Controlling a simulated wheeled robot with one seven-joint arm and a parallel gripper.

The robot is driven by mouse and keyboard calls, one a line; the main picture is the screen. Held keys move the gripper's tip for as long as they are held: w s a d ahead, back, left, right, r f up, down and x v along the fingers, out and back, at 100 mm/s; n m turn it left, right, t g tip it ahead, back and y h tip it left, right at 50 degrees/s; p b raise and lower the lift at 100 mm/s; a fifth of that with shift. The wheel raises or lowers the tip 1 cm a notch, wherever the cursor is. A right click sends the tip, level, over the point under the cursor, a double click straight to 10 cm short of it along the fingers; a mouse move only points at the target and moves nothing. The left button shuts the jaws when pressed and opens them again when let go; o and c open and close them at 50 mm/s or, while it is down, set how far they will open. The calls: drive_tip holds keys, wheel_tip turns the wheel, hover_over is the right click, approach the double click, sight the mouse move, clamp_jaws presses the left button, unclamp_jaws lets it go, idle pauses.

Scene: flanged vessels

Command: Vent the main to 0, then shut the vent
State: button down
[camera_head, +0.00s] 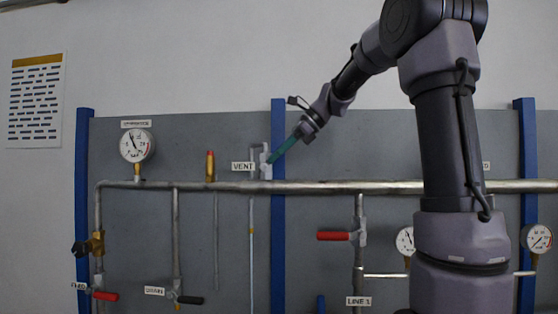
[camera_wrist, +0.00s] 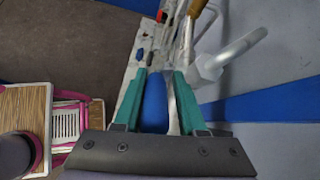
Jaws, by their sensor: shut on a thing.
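The vent valve (camera_head: 266,166) sits on the main pipe beside the "VENT" label (camera_head: 243,167) in the head view. My gripper (camera_head: 271,160) reaches it from the upper right, its teal fingers at the valve. In the wrist view my gripper (camera_wrist: 163,75) has a blue handle (camera_wrist: 155,103) between its fingers and is shut on it. The exact angle of the handle is hard to tell, as the fingers cover it in the head view. The main's gauge (camera_head: 136,145) is at the upper left, its needle pointing up and slightly left; its numbers are too small to read.
The main pipe (camera_head: 320,188) runs across the grey panel. Red-handled valves for line 1 (camera_head: 334,236) and the feed (camera_head: 105,296), and a black-handled drain valve (camera_head: 190,300), sit lower. A blue post (camera_head: 278,230) stands just right of the vent. My arm hides part of the right side.

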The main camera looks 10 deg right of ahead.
drive_tip(key=shift+w+a+r+g+h, duration=0.15)
drive_tip(key=shift+a+g+h, duration=0.5)
drive_tip(key=shift+h, duration=0.8)
drive_tip(key=shift+w+a+r+g+h, duration=0.1)
drive_tip(key=shift+a+r+g+h, duration=0.25)
drive_tip(key=shift+a+h, duration=0.8)
drive_tip(key=shift+w+a+r+g+h, duration=0.1)
drive_tip(key=shift+a+g+h, duration=0.35)
drive_tip(key=shift+h, duration=1.35)
drive_tip(key=shift+d, duration=0.1)
drive_tip(key=c, duration=0.7)
unclamp_jaws()
drive_tip(key=shift+s, duration=0.15)
drive_tip(key=shift+o, duration=0.2)
drive_tip(key=shift+r, duration=0.15)
drive_tip(key=shift+d+r, duration=0.15)
wheel_tip(320, 180, up, 7)
drive_tip(key=shift+r, duration=0.15)
